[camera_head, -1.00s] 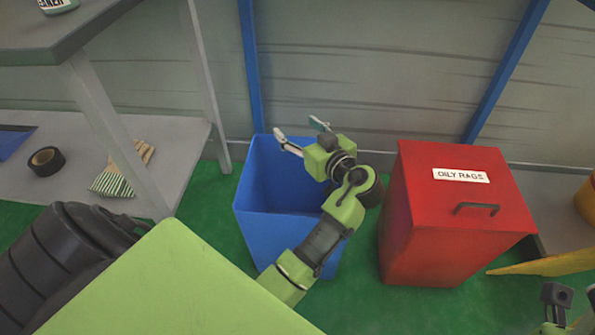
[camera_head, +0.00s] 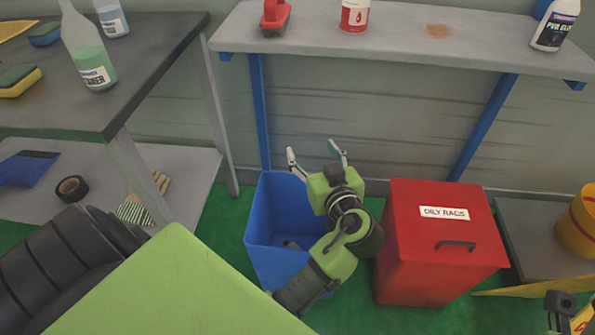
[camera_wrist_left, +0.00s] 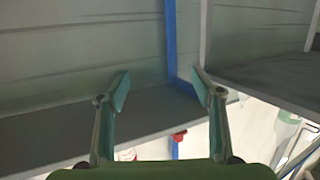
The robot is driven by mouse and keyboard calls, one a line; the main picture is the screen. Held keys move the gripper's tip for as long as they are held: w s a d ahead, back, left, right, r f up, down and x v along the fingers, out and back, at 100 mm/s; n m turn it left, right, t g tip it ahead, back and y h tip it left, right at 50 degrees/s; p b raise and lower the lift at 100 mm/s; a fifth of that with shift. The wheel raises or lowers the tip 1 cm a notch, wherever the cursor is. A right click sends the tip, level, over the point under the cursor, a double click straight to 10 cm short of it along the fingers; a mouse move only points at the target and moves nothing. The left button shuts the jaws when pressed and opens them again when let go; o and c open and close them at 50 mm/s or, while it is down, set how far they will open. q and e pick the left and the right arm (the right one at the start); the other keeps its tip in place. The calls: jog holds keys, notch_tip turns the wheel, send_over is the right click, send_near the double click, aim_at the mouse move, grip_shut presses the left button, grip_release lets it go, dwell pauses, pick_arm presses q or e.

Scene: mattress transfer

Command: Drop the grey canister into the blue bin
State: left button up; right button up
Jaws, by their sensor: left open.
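The blue bin (camera_head: 268,268) stands on the green floor in the middle of the head view. A small dark grey thing (camera_head: 291,244) shows low inside it; it may be the grey canister, but most of it is hidden. My left gripper (camera_head: 312,150) is open and empty above the bin's back right part, its fingers pointing toward the wall. In the left wrist view both fingers (camera_wrist_left: 160,75) are spread with nothing between them.
A red box labelled "OILY RAGS" (camera_head: 430,265) stands just right of the bin. A wall shelf (camera_head: 400,38) runs above, holding a red-and-white can (camera_head: 355,15) and a glue bottle (camera_head: 556,25). A dark workbench (camera_head: 150,70) is at left, with a lower shelf (camera_head: 190,172) below.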

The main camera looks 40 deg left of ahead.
pick_arm(q)
notch_tip(320, 180, up, 6)
jog(key=s+d+p, duration=0.1)
jog(key=d+p, duration=0.1)
jog(key=p, duration=0.2)
jog(key=shift+s+d+m+t+h, duration=0.2)
jog(key=shift+s+m+t+h, duration=0.1)
jog(key=shift+s+m+t, duration=0.1)
jog(key=shift+f, duration=0.15)
